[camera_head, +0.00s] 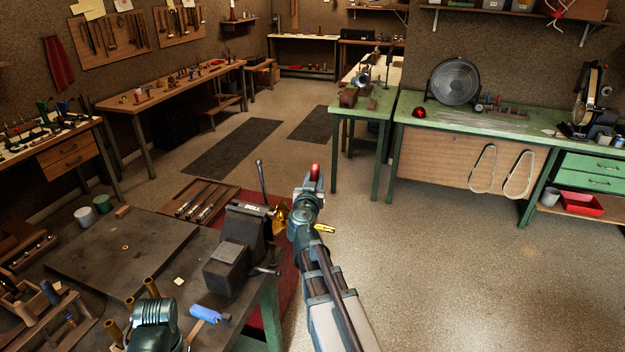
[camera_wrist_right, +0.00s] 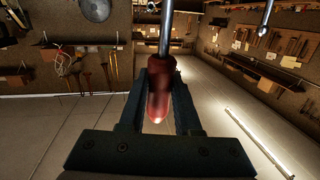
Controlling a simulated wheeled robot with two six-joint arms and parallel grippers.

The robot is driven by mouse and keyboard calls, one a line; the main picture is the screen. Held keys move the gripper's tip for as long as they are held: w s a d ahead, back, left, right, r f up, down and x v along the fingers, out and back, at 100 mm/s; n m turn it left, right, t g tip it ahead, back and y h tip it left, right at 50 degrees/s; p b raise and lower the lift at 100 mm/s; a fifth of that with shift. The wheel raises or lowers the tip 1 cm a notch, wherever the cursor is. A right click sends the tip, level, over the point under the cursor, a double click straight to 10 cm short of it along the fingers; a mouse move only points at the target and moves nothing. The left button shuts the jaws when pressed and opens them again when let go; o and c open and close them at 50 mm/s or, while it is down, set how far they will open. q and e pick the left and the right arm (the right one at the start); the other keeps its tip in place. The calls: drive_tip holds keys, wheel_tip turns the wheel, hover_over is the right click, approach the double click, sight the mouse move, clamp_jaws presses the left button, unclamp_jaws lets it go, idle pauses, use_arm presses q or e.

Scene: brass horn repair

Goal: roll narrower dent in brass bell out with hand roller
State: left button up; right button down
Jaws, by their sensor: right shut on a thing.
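My right gripper (camera_wrist_right: 158,92) is shut on the red handle (camera_wrist_right: 159,100) of a tool with a steel shaft, probably the hand roller. In the head view the red handle (camera_head: 315,172) rises above my right gripper (camera_head: 312,188); its roller end cannot be made out. A brass piece (camera_head: 280,218), probably the bell, shows at the right of the dark bench vise (camera_head: 245,232), partly hidden by my right arm. The dents cannot be seen. My left arm shows at the bottom left, but its fingers are out of view.
A dark workbench (camera_head: 110,247) carries the vise, a blue-handled tool (camera_head: 205,314) and upright brass tubes. A yellow piece (camera_head: 324,228) shows beside my right arm. A green bench (camera_head: 470,125) stands at the right. The floor (camera_head: 400,240) between is clear.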

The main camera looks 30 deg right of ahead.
sight(315, 163)
wheel_tip(315, 163, up, 6)
drive_tip(key=p, duration=0.6)
drive_tip(key=shift+d+r, duration=0.1)
drive_tip(key=shift+d, duration=0.05)
idle(0.5)
drive_tip(key=f+b, duration=0.1)
drive_tip(key=w+a+f+b, duration=0.1)
drive_tip(key=f+b, duration=0.3)
drive_tip(key=shift+w+a, duration=0.25)
drive_tip(key=shift+a, duration=0.05)
idle(0.7)
drive_tip(key=shift+f+b, duration=0.5)
drive_tip(key=shift+f, duration=0.05)
idle(0.5)
drive_tip(key=shift+s+d+r, duration=0.1)
drive_tip(key=shift+s+d, duration=0.05)
drive_tip(key=shift+s, duration=0.05)
